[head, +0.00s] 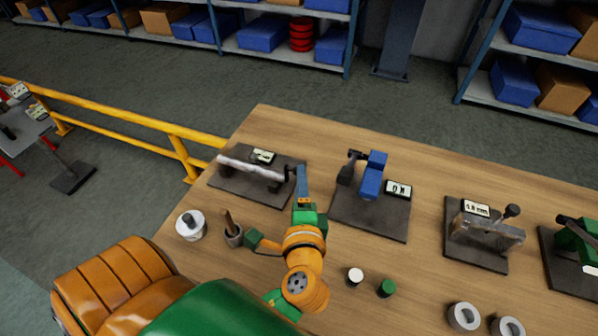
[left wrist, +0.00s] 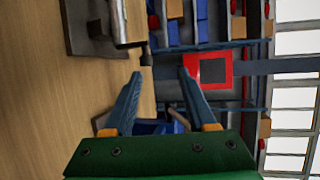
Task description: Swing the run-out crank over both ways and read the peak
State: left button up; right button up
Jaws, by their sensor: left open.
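A pale shaft (head: 250,168) lies across a dark base plate (head: 235,185) at the left of the bench, with a small dial display (head: 263,156) behind it. The digits on this display are too small to read. A dark crank piece (head: 289,173) is at the shaft's right end. My left gripper (head: 302,180) is just right of this end. In the left wrist view its two blue fingers (left wrist: 160,75) are spread and empty. A dark knob (left wrist: 146,60) of the fixture shows just beyond the fingertips; I cannot tell whether they touch. My right gripper is out of view.
A blue press fixture (head: 372,175) with an "N" display stands just right of my left gripper. A clamp fixture (head: 485,238) with an "mm" display is further right.

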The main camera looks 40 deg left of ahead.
pick_arm(q)
jog(key=w+a+f, duration=0.2)
jog(key=w, duration=0.1)
jog(key=w+a+f, duration=0.1)
jog(key=w+a, duration=0.1)
jog(key=shift+w+f, duration=0.2)
jog(key=shift+f, duration=0.15)
jog(key=shift+w+a+f, duration=0.1)
jog(key=shift+w, duration=0.05)
grip_shut()
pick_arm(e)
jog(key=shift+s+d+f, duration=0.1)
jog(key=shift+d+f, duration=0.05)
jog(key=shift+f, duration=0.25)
